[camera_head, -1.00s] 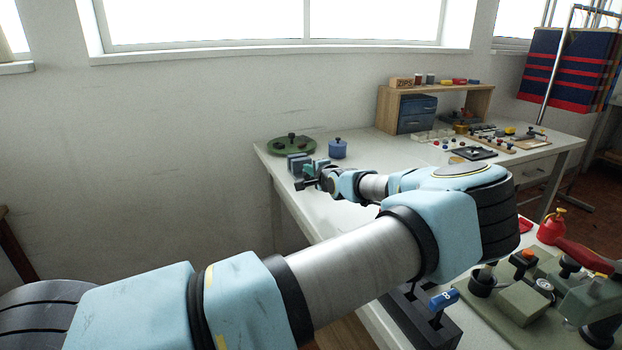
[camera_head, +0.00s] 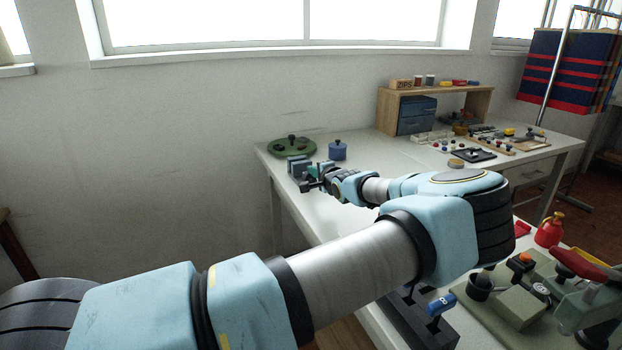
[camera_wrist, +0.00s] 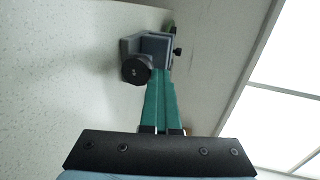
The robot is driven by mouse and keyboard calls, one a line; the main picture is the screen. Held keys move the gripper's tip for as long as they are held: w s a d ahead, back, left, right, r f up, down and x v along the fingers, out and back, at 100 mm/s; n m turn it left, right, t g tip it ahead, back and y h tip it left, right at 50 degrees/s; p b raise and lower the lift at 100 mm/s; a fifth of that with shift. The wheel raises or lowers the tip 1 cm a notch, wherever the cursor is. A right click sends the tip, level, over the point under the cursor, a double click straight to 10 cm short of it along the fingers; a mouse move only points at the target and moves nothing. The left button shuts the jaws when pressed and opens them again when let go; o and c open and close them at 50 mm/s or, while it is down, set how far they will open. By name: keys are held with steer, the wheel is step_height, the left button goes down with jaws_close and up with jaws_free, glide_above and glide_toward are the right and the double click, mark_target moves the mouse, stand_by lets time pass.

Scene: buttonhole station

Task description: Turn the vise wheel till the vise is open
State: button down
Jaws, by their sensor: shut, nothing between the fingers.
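The grey vise (camera_head: 297,164) stands at the near left corner of the far bench. In the wrist view its blocky grey body (camera_wrist: 154,46) is in front of my fingers, with a round black wheel (camera_wrist: 136,70) on its near side. My gripper (camera_wrist: 161,75) has green fingers shut together with nothing between them. Their tips are just right of the wheel, close to the vise; I cannot tell if they touch it. In the head view my gripper (camera_head: 313,172) is small beside the vise and partly hides it. The jaw gap is too small to make out.
A round green plate (camera_head: 292,147) and a blue pot (camera_head: 338,150) stand close behind the vise. A wooden shelf (camera_head: 386,112) and small parts are farther right. The bench top (camera_head: 370,150) between is clear. A nearer bench holds a red bottle (camera_head: 550,229).

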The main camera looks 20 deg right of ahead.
steer(key=shift+d+p, duration=0.4)
steer(key=shift+p, duration=0.45)
steer(key=shift+d+f+p, duration=0.2)
steer(key=shift+d+p, duration=0.1)
steer(key=shift+p, duration=0.05)
steer(key=shift+r, duration=0.15)
steer(key=shift+d+r+p, duration=0.15)
steer(key=shift+r+p, duration=0.1)
steer(key=shift+p, duration=0.2)
steer(key=shift+f+p+v, duration=0.25)
steer(key=shift+p+v, duration=0.1)
steer(key=shift+v, duration=0.65)
steer(key=shift+f+p+v, duration=0.25)
steer(key=shift+p+v, duration=0.1)
steer(key=shift+v, duration=0.6)
steer(key=shift+f+p+v, duration=0.2)
steer(key=shift+p+v, duration=0.15)
steer(key=shift+v, duration=0.65)
steer(key=shift+s, duration=0.15)
